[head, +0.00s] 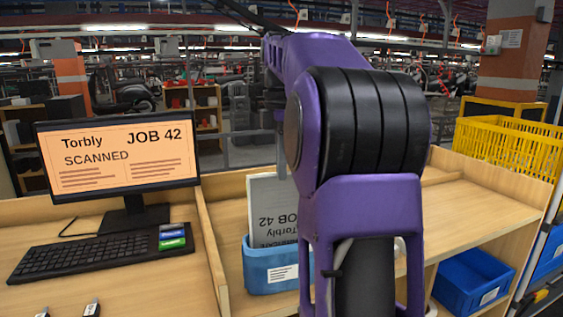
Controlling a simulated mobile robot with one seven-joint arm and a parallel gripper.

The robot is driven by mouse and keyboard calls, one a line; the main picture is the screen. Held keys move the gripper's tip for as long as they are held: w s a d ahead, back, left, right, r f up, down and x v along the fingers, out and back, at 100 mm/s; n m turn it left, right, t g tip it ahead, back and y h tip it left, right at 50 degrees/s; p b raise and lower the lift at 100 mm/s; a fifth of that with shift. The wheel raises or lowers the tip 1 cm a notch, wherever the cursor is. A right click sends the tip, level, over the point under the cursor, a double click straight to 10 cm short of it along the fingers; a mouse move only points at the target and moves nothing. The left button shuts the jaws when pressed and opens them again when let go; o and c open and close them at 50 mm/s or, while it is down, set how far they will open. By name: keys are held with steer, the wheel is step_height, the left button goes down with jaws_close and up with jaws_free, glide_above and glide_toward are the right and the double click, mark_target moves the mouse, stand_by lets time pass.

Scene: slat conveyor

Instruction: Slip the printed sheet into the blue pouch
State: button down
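The printed sheet (268,193) stands nearly upright in the middle of the head view, with "JOB 42" and "Torbly" upside down on it. Its lower edge is hidden behind the front of the blue pouch (257,275). I cannot tell whether the sheet is inside the pouch or behind it. The pouch has a white label and stands on the wooden bench. My purple and black arm covers the right parts of the sheet and pouch. My gripper is hidden, so its hold on the sheet cannot be seen.
A monitor (120,155) reading "SCANNED" and a keyboard (85,252) stand left of a wooden divider (210,250). A blue bin (474,280) sits in the shelf at lower right. A yellow crate (505,150) is behind. The bench right of my arm (470,205) is clear.

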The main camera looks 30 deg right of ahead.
mark_target(281, 182)
steer(key=shift+f+b, duration=1)
steer(key=shift+f, duration=0.9)
steer(key=c, duration=1)
jaws_free()
step_height(281, 182, up, 8)
steer(key=p, duration=0.8)
